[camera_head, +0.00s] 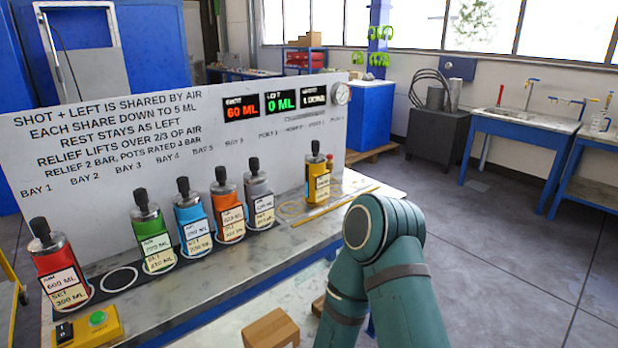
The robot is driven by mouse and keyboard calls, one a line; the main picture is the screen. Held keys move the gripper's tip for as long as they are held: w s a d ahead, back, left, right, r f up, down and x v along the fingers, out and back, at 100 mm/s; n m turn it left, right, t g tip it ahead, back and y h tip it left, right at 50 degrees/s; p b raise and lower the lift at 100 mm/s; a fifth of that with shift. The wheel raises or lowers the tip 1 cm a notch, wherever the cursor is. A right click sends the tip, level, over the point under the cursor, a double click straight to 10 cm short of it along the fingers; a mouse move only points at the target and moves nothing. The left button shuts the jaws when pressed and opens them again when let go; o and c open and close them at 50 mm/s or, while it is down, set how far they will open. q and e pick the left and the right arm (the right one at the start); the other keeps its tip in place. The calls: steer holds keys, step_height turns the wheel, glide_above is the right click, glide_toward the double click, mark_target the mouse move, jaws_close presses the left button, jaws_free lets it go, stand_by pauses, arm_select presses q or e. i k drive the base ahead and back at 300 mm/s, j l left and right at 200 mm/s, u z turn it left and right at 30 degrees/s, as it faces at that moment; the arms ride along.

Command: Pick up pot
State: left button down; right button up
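Several labelled pots with black top knobs stand in a row on the bench (210,285): a red pot (50,262), a green pot (149,226), a blue pot (188,213), an orange pot (226,200) and a grey pot (256,190). A yellow pot (318,178) stands apart at the right end. An empty ring (119,279) lies between the red and green pots. A teal link of my arm rises at the lower right, in front of the bench's right end. Neither gripper shows, and I see no pot being held.
A white lettered panel (120,135) stands behind the pots, with lit displays (281,101) and a gauge (340,93). A yellow button box (92,328) sits at the front left. A brown block (270,329) is at the lower middle. Open floor (490,260) lies right.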

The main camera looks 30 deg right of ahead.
mark_target(318, 179)
steer(key=l+u, duration=0.1)
steer(key=u, duration=0.25)
steer(key=l+u, duration=0.15)
steer(key=u, duration=0.2)
steer(key=l+u, duration=0.25)
steer(key=l, duration=0.25)
steer(key=l+u, duration=0.25)
steer(key=l, duration=0.2)
steer(key=k+l, duration=0.1)
steer(key=l, duration=0.3)
steer(key=l+u, duration=0.1)
steer(key=l, duration=0.3)
steer(key=k+l+u, duration=0.1)
steer(key=l, duration=0.3)
steer(key=k+l, duration=0.15)
steer(key=l, duration=0.2)
steer(key=k+l+u, duration=0.1)
steer(key=l, duration=0.3)
